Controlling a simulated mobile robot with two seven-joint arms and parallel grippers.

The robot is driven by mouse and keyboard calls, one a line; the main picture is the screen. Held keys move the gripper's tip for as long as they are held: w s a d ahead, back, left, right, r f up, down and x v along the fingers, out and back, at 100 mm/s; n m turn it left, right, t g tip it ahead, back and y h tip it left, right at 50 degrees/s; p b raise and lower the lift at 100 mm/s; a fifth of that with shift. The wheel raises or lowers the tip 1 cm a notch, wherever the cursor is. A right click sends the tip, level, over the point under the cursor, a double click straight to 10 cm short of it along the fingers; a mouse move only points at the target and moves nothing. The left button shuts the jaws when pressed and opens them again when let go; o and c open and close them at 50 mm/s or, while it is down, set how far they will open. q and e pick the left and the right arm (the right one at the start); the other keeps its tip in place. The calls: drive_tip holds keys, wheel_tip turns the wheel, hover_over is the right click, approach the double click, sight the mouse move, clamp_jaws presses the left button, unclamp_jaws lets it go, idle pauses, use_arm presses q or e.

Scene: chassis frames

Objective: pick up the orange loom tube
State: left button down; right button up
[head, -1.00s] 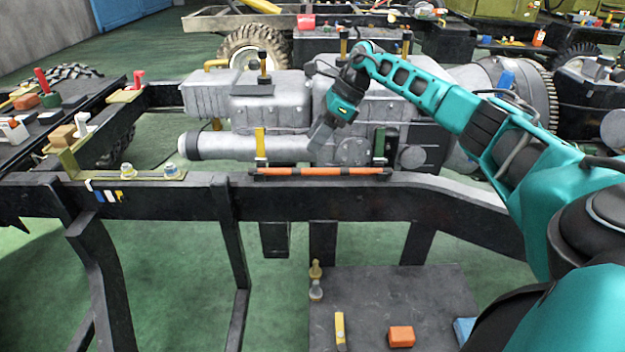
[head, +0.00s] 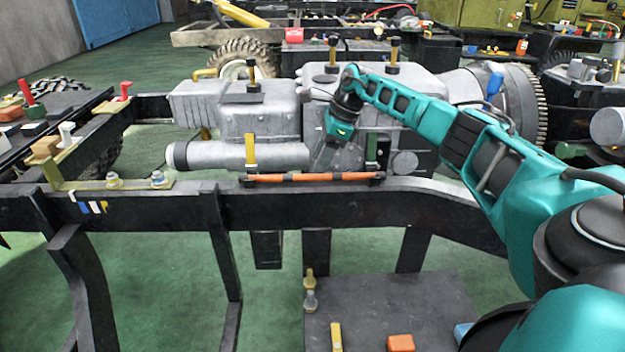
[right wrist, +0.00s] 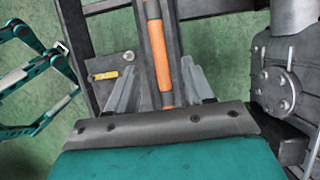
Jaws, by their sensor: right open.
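The orange loom tube (head: 312,177) lies level along the top of the black chassis rail, with dark bands along it. A yellow upright post (head: 250,150) stands near its left end and a dark green one (head: 371,150) near its right end. My right gripper (head: 319,164) is just above and behind the tube's middle. In the right wrist view the tube (right wrist: 158,52) runs lengthwise in the picture between the two open grey fingers (right wrist: 160,72). The fingers hold nothing, and their height above the tube is hard to judge.
A grey engine and gearbox (head: 270,120) stands close behind the rail. The black rail (head: 300,204) runs across the front. Below it a dark board (head: 430,300) carries an orange block (head: 401,343) and a yellow piece (head: 336,336).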

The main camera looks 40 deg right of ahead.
sight(313, 174)
drive_tip(key=b+x, duration=0.1)
drive_tip(key=x, duration=0.3)
drive_tip(key=shift+f, duration=0.15)
clamp_jaws()
